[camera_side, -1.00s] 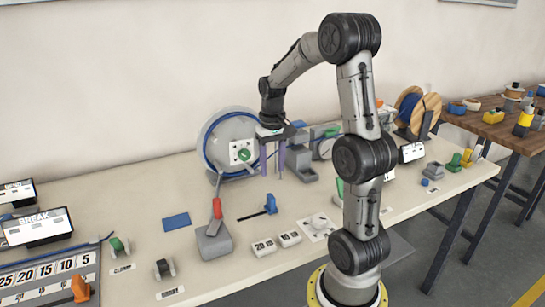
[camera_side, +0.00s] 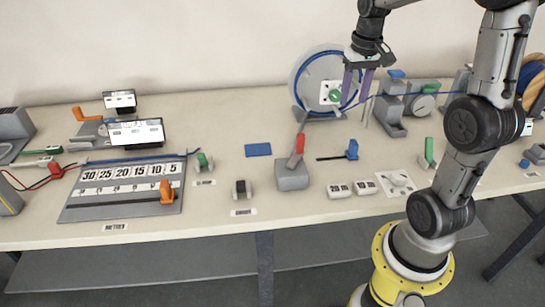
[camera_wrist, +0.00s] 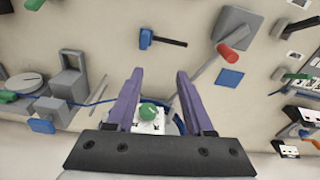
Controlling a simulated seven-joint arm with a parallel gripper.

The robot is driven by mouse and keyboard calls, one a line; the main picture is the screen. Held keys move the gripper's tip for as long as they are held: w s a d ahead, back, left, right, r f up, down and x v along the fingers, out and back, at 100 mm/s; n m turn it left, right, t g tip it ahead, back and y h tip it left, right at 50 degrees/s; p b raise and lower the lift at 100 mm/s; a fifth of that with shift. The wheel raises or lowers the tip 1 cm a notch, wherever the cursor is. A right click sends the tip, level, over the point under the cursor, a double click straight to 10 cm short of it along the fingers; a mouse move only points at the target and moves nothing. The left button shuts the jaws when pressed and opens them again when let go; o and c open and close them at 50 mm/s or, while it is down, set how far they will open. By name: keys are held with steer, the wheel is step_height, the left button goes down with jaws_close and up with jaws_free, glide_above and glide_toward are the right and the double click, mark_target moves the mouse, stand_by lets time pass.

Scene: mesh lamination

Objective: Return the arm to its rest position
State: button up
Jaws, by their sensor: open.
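My gripper (camera_side: 356,96) has two purple fingers pointing down and spread apart. In the side view it hangs above the back of the bench, just right of the green knob (camera_side: 335,95) and in front of the large grey disc (camera_side: 304,88) with a blue rim. In the wrist view my gripper (camera_wrist: 158,75) is open with nothing between its fingertips. The green knob (camera_wrist: 148,111) on its white plate shows between the fingers there, nearer the gripper's base. My arm bends over the right side of the bench.
Right of the gripper stand grey fixtures with a blue tab (camera_side: 396,74). In front are a red-handled lever (camera_side: 297,150), a blue-handled rod (camera_side: 351,150) and a blue square (camera_side: 258,150). A numbered board (camera_side: 125,188) and screens lie left. Bare bench lies between them.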

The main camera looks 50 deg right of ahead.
steer(key=a+r+n+t, duration=0.2)
steer(key=a+r, duration=0.2)
steer(key=a, duration=0.4)
steer(key=s+a+f+n+t, duration=0.2)
steer(key=s+a+n, duration=0.3)
steer(key=s+a, duration=0.6)
steer(key=shift+a+n+t+y, duration=0.3)
steer(key=shift+a+t, duration=0.1)
steer(key=shift+a, duration=0.35)
